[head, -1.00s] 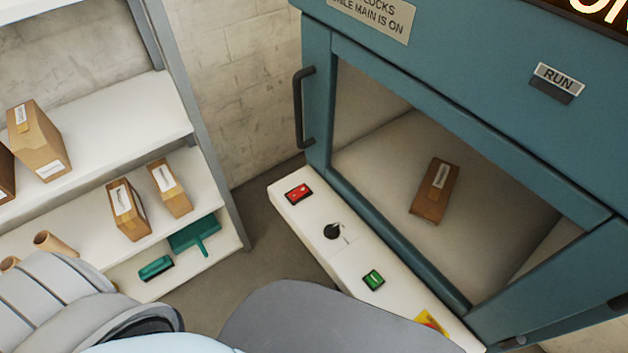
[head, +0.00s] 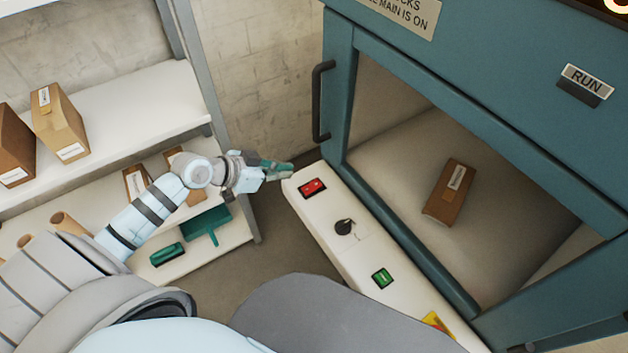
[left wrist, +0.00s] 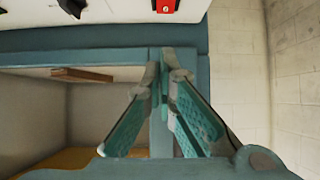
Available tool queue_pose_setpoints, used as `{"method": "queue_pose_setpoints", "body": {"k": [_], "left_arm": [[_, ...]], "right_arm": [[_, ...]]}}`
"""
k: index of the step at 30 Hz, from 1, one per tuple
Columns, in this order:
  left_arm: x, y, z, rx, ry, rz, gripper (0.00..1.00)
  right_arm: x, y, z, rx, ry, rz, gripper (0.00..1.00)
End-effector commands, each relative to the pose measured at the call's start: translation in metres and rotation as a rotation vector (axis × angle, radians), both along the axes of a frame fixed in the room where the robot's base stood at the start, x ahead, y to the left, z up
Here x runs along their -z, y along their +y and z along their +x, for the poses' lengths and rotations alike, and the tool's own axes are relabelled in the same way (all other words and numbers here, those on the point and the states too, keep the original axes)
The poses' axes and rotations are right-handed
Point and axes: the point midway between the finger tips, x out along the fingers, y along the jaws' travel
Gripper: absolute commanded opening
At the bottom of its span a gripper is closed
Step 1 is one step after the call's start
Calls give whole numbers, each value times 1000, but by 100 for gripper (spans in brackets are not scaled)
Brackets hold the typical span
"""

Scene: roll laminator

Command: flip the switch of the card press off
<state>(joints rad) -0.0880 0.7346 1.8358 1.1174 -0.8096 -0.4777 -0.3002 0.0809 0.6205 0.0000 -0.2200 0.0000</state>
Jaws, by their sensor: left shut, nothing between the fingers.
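The teal machine (head: 480,90) has a white control ledge (head: 362,262) along its front. On the ledge are a red rocker switch (head: 312,188), a black rotary knob (head: 344,227) and a green switch (head: 382,278). No label I can read says which one is the card press switch. My left gripper (head: 284,171) is shut and empty, just beyond the ledge's far left end, near the red switch but apart from it. In the left wrist view its fingers (left wrist: 168,72) come together, and the red switch (left wrist: 165,5) and knob (left wrist: 72,7) show at the top edge.
A brown labelled box (head: 449,192) lies inside the machine behind its framed front. A dark vertical handle (head: 321,100) stands out close to my left gripper. A shelf (head: 120,120) with boxes is at left. A yellow and red marking (head: 437,325) is at the ledge's near end.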

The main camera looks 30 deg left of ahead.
Motion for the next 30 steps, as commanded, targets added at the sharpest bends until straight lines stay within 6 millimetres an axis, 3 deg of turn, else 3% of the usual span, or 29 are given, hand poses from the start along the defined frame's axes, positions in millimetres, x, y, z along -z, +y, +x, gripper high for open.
{"method": "queue_pose_setpoints", "body": {"k": [14,27,30], "left_arm": [[1,-7,6,11,-7,-6,0],[54,-44,67,12,-6,-10,0],[71,-46,72,12,-3,-6,0]], "right_arm": [[3,0,0,0,0,0,0],[24,1,0,0,0,1,0],[30,1,0,1,0,1,0]]}}
